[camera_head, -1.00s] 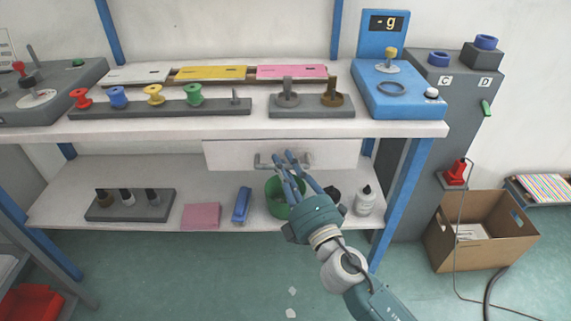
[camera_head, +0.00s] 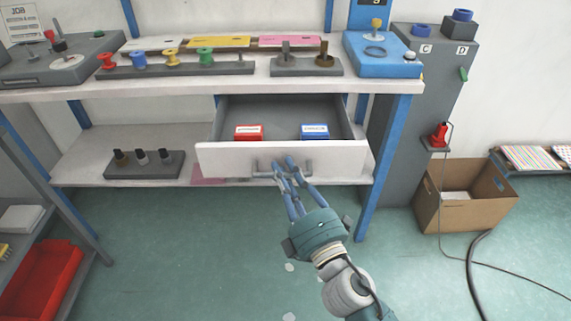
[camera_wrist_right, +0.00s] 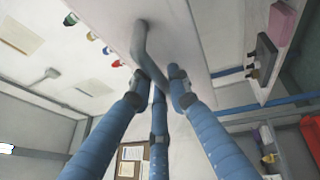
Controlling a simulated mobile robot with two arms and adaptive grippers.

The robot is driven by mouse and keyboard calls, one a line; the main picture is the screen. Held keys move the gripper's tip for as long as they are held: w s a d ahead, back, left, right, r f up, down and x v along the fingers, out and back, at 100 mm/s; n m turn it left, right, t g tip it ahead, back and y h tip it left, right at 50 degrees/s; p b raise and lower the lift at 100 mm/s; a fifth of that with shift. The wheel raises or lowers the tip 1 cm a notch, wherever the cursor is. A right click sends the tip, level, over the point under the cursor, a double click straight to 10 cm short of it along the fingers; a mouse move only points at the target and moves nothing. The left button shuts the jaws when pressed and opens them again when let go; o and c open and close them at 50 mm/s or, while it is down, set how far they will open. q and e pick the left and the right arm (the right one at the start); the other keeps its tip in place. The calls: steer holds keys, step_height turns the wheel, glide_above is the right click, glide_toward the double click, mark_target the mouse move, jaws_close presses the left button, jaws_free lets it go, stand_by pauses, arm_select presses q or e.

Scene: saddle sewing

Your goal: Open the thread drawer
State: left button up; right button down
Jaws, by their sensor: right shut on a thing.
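The thread drawer (camera_head: 222,158) is pulled out from under the bench top in the head view. Inside it lie a red box (camera_head: 248,132) and a blue box (camera_head: 314,131) with white labels. The drawer's grey bar handle (camera_head: 263,167) is on its white front. My right gripper (camera_head: 286,170) is at the handle, with its blue fingers shut on it. In the right wrist view the handle (camera_wrist_right: 140,42) runs between the fingertips of the gripper (camera_wrist_right: 160,78). My left gripper is not in view.
A cardboard box (camera_head: 470,205) stands on the floor at right. The floor before the drawer is clear.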

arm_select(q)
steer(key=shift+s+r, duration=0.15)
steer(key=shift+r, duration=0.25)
arm_select(e)
steer(key=s, duration=0.2)
steer(key=shift+s, duration=0.35)
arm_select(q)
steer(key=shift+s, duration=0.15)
arm_select(e)
steer(key=c, duration=1.9)
jaws_free()
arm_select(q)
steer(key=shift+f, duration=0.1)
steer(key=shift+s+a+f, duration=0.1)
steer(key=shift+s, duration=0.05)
arm_select(e)
steer(key=v, duration=1.2)
